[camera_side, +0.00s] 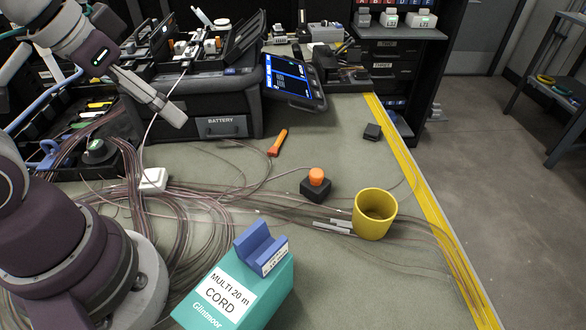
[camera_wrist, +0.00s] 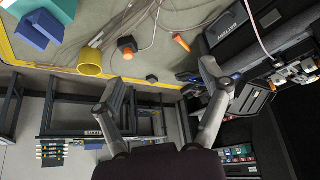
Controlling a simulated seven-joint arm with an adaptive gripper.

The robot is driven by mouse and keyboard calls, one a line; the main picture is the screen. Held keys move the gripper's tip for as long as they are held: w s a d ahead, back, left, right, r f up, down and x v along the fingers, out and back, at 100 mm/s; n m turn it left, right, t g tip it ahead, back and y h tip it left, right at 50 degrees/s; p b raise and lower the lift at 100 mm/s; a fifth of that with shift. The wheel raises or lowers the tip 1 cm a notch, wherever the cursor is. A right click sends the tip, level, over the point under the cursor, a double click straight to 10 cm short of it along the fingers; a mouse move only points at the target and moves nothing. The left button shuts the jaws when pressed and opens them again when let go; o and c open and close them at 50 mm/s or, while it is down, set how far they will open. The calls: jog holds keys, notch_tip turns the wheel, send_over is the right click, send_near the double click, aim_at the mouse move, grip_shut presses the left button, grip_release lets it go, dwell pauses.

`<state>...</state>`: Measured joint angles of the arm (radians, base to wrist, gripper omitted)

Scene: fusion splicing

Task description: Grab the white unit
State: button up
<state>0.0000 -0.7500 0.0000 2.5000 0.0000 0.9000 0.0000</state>
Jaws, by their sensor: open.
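A small white box-shaped unit (camera_side: 153,180) lies on the grey-green table at the left in the side view, among loose looped cables. A thin white cord rises from it past my gripper. I cannot make out this unit in the wrist view. Other small white units (camera_side: 388,17) stand on a shelf at the back. My gripper (camera_side: 178,118) is above the table's left part, higher than the white unit and apart from it. In the wrist view my gripper (camera_wrist: 163,76) has its two fingers spread wide with nothing between them.
A black battery case (camera_side: 220,125) stands behind the white unit. An orange-handled tool (camera_side: 278,142), an orange-topped black block (camera_side: 316,184), a yellow cup (camera_side: 374,213) and a teal cord box (camera_side: 240,290) stand or lie to the right. Cables cover much of the table; its back right is clearer.

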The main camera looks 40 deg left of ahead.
jog(key=n+g, duration=0.5)
jog(key=n, duration=0.4)
send_over(150, 174)
notch_tip(150, 174, down, 10)
jog(key=shift+n+g, duration=0.3)
jog(key=shift+n, duration=0.1)
notch_tip(150, 174, down, 11)
jog(key=shift+r, duration=0.1)
jog(key=c, duration=1.2)
jog(key=shift+c, duration=0.2)
